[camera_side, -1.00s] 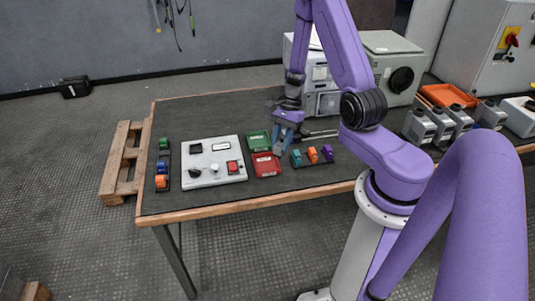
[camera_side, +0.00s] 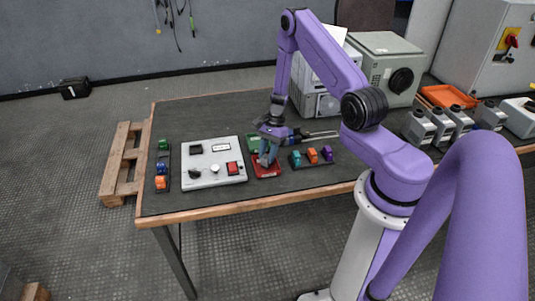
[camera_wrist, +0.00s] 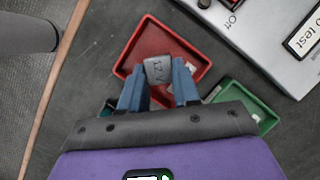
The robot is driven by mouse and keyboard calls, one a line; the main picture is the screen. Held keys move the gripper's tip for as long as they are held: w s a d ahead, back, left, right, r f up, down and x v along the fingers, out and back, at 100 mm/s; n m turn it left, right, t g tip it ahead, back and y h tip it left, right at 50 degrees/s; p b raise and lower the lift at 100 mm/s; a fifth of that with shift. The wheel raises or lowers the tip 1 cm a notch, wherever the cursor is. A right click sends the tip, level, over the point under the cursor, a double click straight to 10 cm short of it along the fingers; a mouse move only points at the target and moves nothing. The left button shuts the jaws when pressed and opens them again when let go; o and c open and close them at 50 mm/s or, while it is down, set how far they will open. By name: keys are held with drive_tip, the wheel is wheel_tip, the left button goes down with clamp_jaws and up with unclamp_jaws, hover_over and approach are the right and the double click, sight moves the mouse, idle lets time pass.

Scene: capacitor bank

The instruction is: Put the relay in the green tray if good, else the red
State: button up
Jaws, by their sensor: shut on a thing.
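My gripper (camera_wrist: 158,76) is shut on a small grey relay (camera_wrist: 157,68) marked "12V", held between its blue fingertips in the wrist view. The red tray (camera_wrist: 141,31) lies beneath the relay there; whether they touch I cannot tell. In the side view my gripper (camera_side: 267,158) is over the red tray (camera_side: 268,173), and the relay is not clearly visible. The green tray (camera_side: 253,138) lies just behind the red one, partly hidden by my gripper. It also shows at the right in the wrist view (camera_wrist: 262,108).
A pale test panel (camera_side: 205,172) with a red square stands left of the trays. Coloured parts sit in a rack (camera_side: 325,163) to the right and another at far left. Screwdrivers (camera_side: 318,135) lie behind the right rack. Grey boxes stand at the back.

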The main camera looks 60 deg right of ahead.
drive_tip(key=shift+f, duration=0.25)
drive_tip(key=o, duration=1)
drive_tip(key=shift+o, duration=0.2)
drive_tip(key=shift+r, duration=0.1)
drive_tip(key=v, duration=1.1)
drive_tip(key=a+r+n+g+h, duration=0.1)
drive_tip(key=a+r+n, duration=0.65)
drive_tip(key=a, duration=0.35)
drive_tip(key=s+a+r+n+h, duration=0.1)
drive_tip(key=s+a+r+n, duration=0.4)
drive_tip(key=a+n, duration=0.3)
drive_tip(key=s+a+r+n+h, duration=0.1)
drive_tip(key=s+a+r+n, duration=0.2)
drive_tip(key=s+n, duration=0.4)
drive_tip(key=s+a+r+n+t+h, duration=0.1)
drive_tip(key=s+a+r+n, duration=0.2)
drive_tip(key=s+n, duration=0.5)
drive_tip(key=s, duration=0.5)
drive_tip(key=shift+s+a+r, duration=0.2)
drive_tip(key=shift+r, duration=0.15)
